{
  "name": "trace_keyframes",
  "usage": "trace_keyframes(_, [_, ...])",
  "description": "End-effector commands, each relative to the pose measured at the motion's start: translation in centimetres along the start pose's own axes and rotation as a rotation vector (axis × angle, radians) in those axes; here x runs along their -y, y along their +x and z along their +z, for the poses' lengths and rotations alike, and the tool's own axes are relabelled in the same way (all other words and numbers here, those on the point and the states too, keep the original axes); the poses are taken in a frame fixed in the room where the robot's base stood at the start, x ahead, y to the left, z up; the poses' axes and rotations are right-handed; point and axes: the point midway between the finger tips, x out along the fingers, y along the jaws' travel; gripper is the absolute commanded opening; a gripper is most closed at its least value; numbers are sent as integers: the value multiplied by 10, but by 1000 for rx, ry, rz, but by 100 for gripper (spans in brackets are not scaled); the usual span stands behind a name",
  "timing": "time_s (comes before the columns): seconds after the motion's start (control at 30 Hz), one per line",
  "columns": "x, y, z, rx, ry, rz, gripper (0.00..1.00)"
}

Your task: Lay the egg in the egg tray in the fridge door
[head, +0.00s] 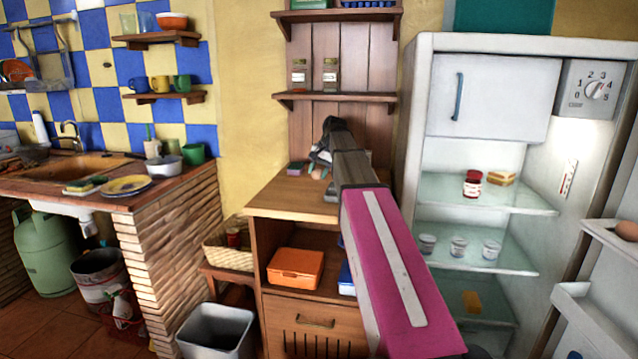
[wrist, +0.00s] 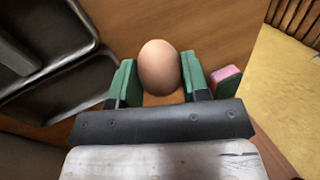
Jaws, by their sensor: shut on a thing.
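A brown egg (wrist: 159,66) is between the green-padded fingers of my gripper (wrist: 158,82) in the wrist view. The pads touch it on both sides, and the gripper is shut on it. In the head view my gripper (head: 320,160) is low over the wooden cabinet top, and the egg there is mostly hidden. The fridge (head: 420,120) stands open at the right. Its door shows at the right edge, with a pale egg tray (head: 602,234) high on it. A brown egg (head: 627,230) sits there. The tray's right part is cut off by the picture edge.
A pink and green sponge (wrist: 226,82) lies just right of my gripper on the cabinet top (head: 275,192). Dark metal pans (wrist: 40,55) lie at the left in the wrist view. Wall shelves with spice jars (head: 299,76) are above. Fridge shelves hold jars and food.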

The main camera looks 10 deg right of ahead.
Motion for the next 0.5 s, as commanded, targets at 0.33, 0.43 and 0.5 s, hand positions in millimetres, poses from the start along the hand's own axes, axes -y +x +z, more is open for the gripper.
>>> trace_keyframes(0.33, [-12,28,-1,1,1,1,34])
trace_keyframes(0.43, [-16,38,-2,2,1,1,34])
trace_keyframes(0.5, [-16,40,-2,1,1,1,34])
